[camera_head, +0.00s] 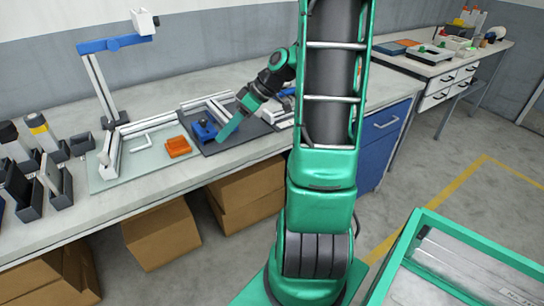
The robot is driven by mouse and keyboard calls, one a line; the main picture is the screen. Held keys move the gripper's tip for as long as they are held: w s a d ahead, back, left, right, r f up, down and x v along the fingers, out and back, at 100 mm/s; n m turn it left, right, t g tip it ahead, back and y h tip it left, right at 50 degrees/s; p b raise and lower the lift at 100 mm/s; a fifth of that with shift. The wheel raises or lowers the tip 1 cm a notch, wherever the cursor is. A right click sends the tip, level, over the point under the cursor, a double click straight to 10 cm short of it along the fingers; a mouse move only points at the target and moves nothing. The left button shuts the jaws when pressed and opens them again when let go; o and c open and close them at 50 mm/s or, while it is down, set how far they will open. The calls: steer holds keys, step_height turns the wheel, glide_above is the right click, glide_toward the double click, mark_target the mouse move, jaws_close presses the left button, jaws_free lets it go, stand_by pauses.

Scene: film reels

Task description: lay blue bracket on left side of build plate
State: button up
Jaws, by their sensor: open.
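A blue piece that looks like the blue bracket (204,131) rests at the left part of a dark grey plate (233,139) on the workbench. A pale glassy plate (112,183) lies to the left of it, bearing a white frame and orange pieces. I cannot tell for certain which of the two is the build plate. My gripper (226,130) reaches down over the dark plate, just right of the blue piece. It is open, with nothing seen held. The fingertips are small here, and I cannot tell whether they touch the blue piece.
Orange blocks (178,146) lie on the pale plate. A white post with a blue arm (113,43) stands behind it. Dark holders (58,185) crowd the bench's left. Cardboard boxes (160,235) sit underneath. A second bench (440,68) stands at the back right.

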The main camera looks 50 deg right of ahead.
steer(key=s+a+r+m+g+h, duration=0.1)
steer(key=s+m, duration=0.5)
steer(key=s, duration=0.6)
steer(key=s+a+r+m+g+h, duration=0.2)
steer(key=s+a+m+g+h, duration=0.1)
steer(key=s, duration=0.9)
steer(key=m+g+h, duration=0.1)
steer(key=m, duration=0.1)
steer(key=shift+s+a+r+m+g+h, duration=0.15)
steer(key=shift+a+r+m+g+h, duration=0.15)
steer(key=shift+a+m+h, duration=0.1)
steer(key=shift+w+f, duration=0.3)
steer(key=shift+w, duration=0.4)
steer(key=shift+c, duration=0.6)
